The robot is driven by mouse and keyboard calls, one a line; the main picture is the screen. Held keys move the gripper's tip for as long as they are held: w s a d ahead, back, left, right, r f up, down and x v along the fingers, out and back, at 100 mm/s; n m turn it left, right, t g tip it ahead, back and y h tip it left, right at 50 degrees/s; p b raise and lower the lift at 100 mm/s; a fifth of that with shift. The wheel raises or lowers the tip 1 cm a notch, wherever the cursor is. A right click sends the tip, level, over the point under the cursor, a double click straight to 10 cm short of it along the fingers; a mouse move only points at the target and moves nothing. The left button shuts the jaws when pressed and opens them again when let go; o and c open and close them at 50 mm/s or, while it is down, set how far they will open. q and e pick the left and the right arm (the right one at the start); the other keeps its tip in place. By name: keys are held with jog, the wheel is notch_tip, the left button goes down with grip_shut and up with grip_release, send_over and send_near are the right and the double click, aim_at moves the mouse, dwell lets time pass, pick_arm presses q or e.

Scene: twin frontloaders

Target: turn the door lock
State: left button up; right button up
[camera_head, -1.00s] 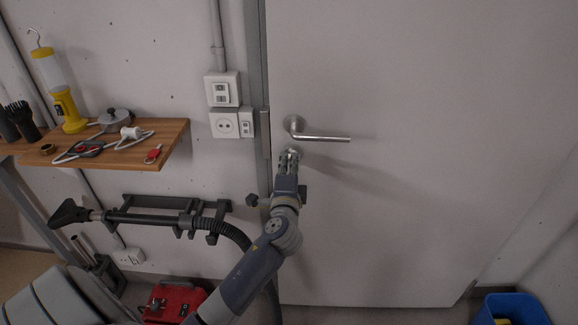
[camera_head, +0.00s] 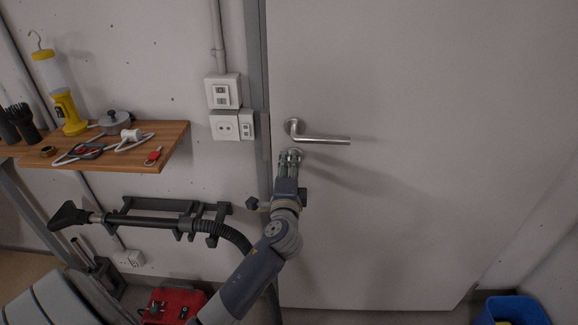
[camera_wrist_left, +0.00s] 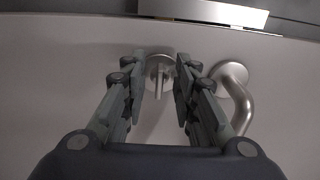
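The door lock (camera_head: 294,154) is a small round metal piece on the door, just below the lever handle (camera_head: 318,137). In the left wrist view the lock (camera_wrist_left: 158,80) shows a round plate with a narrow turn piece standing out from it. My left gripper (camera_head: 289,158) is at the lock and partly hides it. In the left wrist view its two fingers (camera_wrist_left: 162,82) are apart, one on each side of the turn piece, with visible gaps. Whether the tips touch the plate cannot be told. My right gripper is not in view.
The handle (camera_wrist_left: 236,92) is close beside the fingers in the wrist view. A wooden shelf (camera_head: 120,155) with tools, wall sockets (camera_head: 232,125) and a vacuum hose (camera_head: 232,235) are left of the door. A blue bin (camera_head: 512,305) stands at lower right.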

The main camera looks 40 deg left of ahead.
pick_arm(q)
jog(key=v, duration=1.2)
jog(key=shift+a+f, duration=0.1)
jog(key=d+f+g+h, duration=0.2)
jog(key=f+h, duration=0.1)
jog(key=f, duration=0.8)
jog(key=d+f+g+h, duration=0.1)
jog(key=d+f+h, duration=0.15)
jog(key=f, duration=0.85)
jog(key=s+d+f+n+g+h, duration=0.15)
jog(key=s+f, duration=0.25)
jog(key=f, duration=0.5)
jog(key=s+d+f+g, duration=0.2)
jog(key=s+f, duration=0.1)
jog(key=f, duration=0.5)
jog(key=s+d+f+n+g+h, duration=0.2)
jog(key=s+f+n+g, duration=0.15)
jog(key=s+f, duration=1.05)
jog(key=s+f+n+g, duration=0.2)
jog(key=s+f, duration=0.2)
jog(key=s, duration=0.6)
jog(key=s+a+f+n+g, duration=0.1)
jog(key=s+f, duration=0.3)
jog(key=s, duration=0.6)
jog(key=shift+a+n+g+h, duration=0.3)
jog(key=shift+n+g, duration=0.2)
jog(key=shift+g, duration=0.1)
